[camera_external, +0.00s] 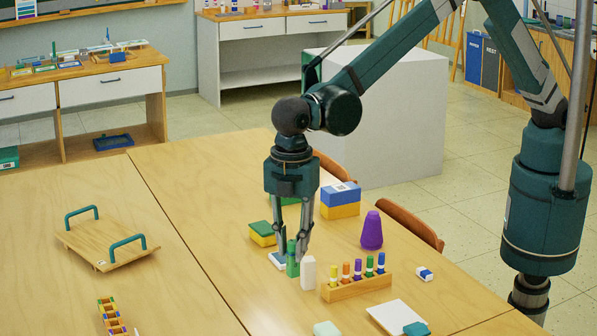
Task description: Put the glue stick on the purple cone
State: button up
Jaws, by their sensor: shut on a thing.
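The purple cone (372,231) stands upright on the table, right of my gripper, with a narrow flat top. My gripper (292,250) points down over the table, its fingers shut on a green stick-shaped object (292,266), which looks like the glue stick. The stick is upright, its lower end at or close to the tabletop; I cannot tell whether it touches. The fingers hide part of it. The cone is apart from my gripper and has nothing on it.
A white block (308,273) stands just right of the green stick. A wooden rack (357,287) with several coloured markers is in front of the cone. Blue-yellow (340,198) and green-yellow (262,235) blocks sit behind. A wooden tray (85,240) with teal handles lies left.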

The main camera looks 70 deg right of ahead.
jog(key=shift+d+r, duration=0.25)
jog(key=shift+d, duration=0.3)
jog(key=s+d+r+p, duration=0.3)
jog(key=d, duration=0.9)
jog(key=s+d+r+p, duration=0.3)
jog(key=d, duration=0.9)
jog(key=s+d+r+p, duration=0.3)
jog(key=d+r+p, duration=0.1)
jog(key=d, duration=0.9)
jog(key=shift+s, duration=0.4)
jog(key=shift+d, duration=0.1)
jog(key=shift+f, duration=2.85)
jog(key=shift+f, duration=2.05)
